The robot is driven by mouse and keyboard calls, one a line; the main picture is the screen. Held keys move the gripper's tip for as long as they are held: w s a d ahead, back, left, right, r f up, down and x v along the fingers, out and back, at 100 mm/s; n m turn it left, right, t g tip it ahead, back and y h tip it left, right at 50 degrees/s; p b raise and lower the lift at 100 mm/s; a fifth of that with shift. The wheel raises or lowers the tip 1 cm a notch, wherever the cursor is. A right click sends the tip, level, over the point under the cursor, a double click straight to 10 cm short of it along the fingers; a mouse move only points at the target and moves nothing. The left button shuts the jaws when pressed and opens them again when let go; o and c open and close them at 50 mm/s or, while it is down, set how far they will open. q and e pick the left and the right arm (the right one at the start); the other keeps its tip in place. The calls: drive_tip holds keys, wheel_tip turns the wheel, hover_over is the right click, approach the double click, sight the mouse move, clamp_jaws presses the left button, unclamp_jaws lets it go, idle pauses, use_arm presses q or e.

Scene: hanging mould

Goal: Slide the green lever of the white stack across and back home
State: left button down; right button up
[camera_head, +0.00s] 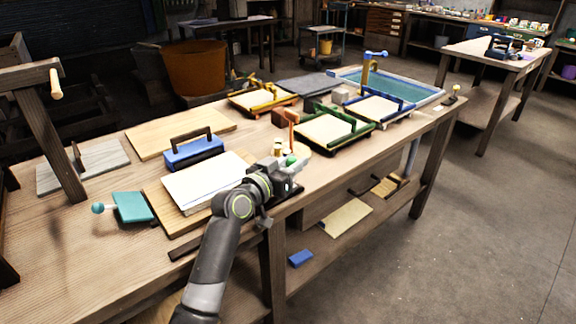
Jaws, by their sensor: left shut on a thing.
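The white stack (205,182) lies on a wooden board near the front of the workbench. My left arm reaches up from the bottom, and my left gripper (287,174) is at the right end of the stack, low over the bench's front edge. The green knob of the lever (292,161) shows right at the gripper's fingers, and the gripper is shut on the lever. The fingers and the arm hide the rest of the lever and the stack's near right corner. My right gripper is not in view.
A blue block with a dark handle (193,152) stands behind the stack. A teal block with a ball-ended rod (132,207) lies to its left. An orange upright (292,128) and a green-framed tray (347,138) stand close behind and right of the gripper.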

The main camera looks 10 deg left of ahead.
use_arm(q)
drive_tip(key=shift+r, duration=0.1)
drive_tip(key=c, duration=1.4)
unclamp_jaws()
drive_tip(key=shift+d, duration=0.1)
drive_tip(key=shift+o, duration=1.4)
drive_tip(key=shift+w+d, duration=0.15)
drive_tip(key=shift+w, duration=0.05)
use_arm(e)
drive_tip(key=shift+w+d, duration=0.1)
use_arm(q)
drive_tip(key=shift+s, duration=0.1)
drive_tip(key=shift+s+a, duration=0.25)
drive_tip(key=shift+a, duration=0.05)
drive_tip(key=v, duration=1.6)
drive_tip(key=shift+s+a, duration=0.15)
drive_tip(key=shift+s, duration=0.15)
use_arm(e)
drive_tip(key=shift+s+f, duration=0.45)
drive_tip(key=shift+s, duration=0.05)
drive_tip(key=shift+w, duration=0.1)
